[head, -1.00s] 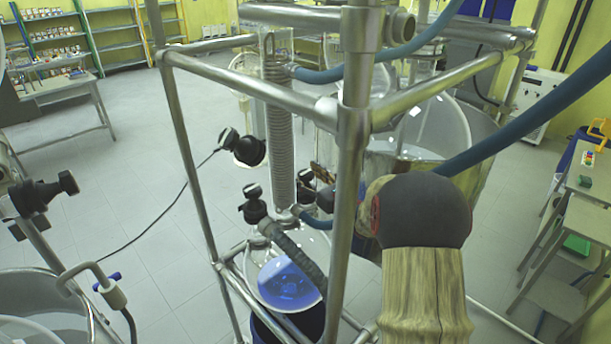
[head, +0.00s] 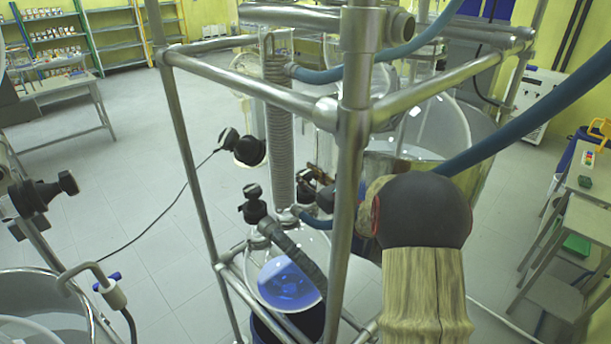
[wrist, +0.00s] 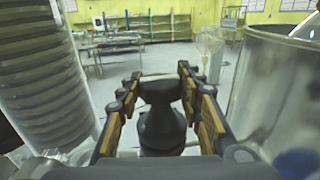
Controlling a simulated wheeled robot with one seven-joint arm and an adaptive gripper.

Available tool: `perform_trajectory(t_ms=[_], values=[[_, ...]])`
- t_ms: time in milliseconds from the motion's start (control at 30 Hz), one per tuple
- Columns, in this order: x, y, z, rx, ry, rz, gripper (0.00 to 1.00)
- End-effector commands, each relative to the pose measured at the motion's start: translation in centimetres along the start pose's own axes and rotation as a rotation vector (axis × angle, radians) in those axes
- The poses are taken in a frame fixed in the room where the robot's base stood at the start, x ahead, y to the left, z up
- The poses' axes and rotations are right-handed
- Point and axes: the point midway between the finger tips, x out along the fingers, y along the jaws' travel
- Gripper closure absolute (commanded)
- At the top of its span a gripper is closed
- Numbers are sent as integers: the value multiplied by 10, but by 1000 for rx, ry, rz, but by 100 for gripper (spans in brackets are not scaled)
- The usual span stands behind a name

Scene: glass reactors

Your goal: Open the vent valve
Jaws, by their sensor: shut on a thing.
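In the wrist view, a black valve knob (wrist: 162,124) with a wide dark cap stands between the fingers of my gripper (wrist: 161,92). The fingers have tan pads, one on each side of the knob, and they are shut on it. In the head view, a black knob (head: 307,186), apparently the same valve, sits right of the coiled condenser (head: 281,135). My gripper is mostly hidden there behind the steel frame post and my arm.
A steel frame (head: 352,150) stands close in front of the valve. Other black knobs (head: 249,151) (head: 253,205) are nearby. Blue hoses (head: 500,135) cross on the right. A round flask (head: 285,282) with blue liquid hangs below. A large glass vessel (wrist: 277,90) is close on the right.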

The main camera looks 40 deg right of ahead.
Motion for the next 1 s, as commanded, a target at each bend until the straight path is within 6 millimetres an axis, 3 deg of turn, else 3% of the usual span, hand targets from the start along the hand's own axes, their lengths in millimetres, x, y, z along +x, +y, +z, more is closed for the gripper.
perform_trajectory(t_ms=[367, 1000], values=[[0, -2, -1, 0, 1, 134, 89], [1, 0, 0, -1, 0, 657, 89]])
